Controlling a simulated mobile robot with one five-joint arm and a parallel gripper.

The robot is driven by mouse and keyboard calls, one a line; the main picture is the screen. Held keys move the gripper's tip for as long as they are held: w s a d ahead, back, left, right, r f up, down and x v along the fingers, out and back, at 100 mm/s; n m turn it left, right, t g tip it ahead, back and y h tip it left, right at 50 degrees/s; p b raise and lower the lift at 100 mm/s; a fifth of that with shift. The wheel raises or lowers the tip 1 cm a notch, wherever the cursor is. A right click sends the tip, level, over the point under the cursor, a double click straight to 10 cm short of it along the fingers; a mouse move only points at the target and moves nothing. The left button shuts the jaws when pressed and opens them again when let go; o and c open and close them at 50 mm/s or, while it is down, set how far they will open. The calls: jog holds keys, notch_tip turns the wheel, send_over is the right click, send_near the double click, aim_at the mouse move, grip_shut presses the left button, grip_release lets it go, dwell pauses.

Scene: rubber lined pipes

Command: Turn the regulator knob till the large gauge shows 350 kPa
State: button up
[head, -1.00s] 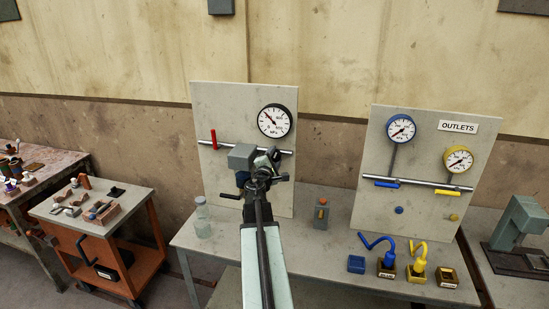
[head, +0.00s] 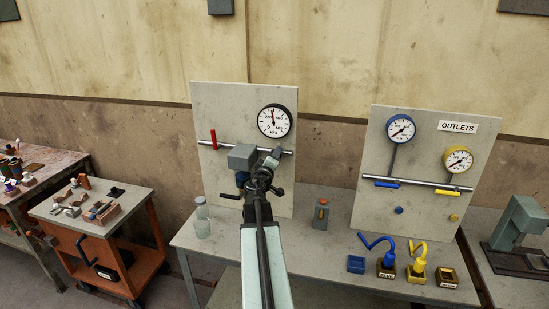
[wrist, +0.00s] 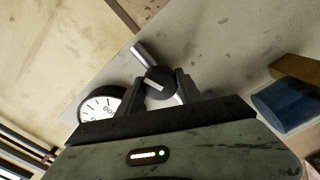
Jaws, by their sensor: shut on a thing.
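The large white gauge (head: 274,121) with a black rim is at the upper right of the left panel. Its needle points almost straight up; the scale figures are too small to read surely. Its face also shows partly in the wrist view (wrist: 97,107). The regulator knob (wrist: 159,82) is black with a white line, between my two fingers in the wrist view. My gripper (wrist: 163,89) is shut on the knob. In the head view my gripper (head: 266,166) is in front of the panel, below the gauge, and hides the knob.
A grey box (head: 242,157) and a red lever (head: 214,139) are on the left panel's pipe. A glass bottle (head: 202,219) and a small grey block with an orange top (head: 321,214) stand on the bench. The outlets panel (head: 365,205) stands to the right, with cranked handles in front.

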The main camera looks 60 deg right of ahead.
jog(key=shift+m, duration=1.1)
jog(key=o, duration=1.4)
jog(key=shift+c, duration=0.2)
jog(key=shift+a, duration=0.1)
jog(key=v, duration=0.7)
jog(key=shift+a, duration=0.3)
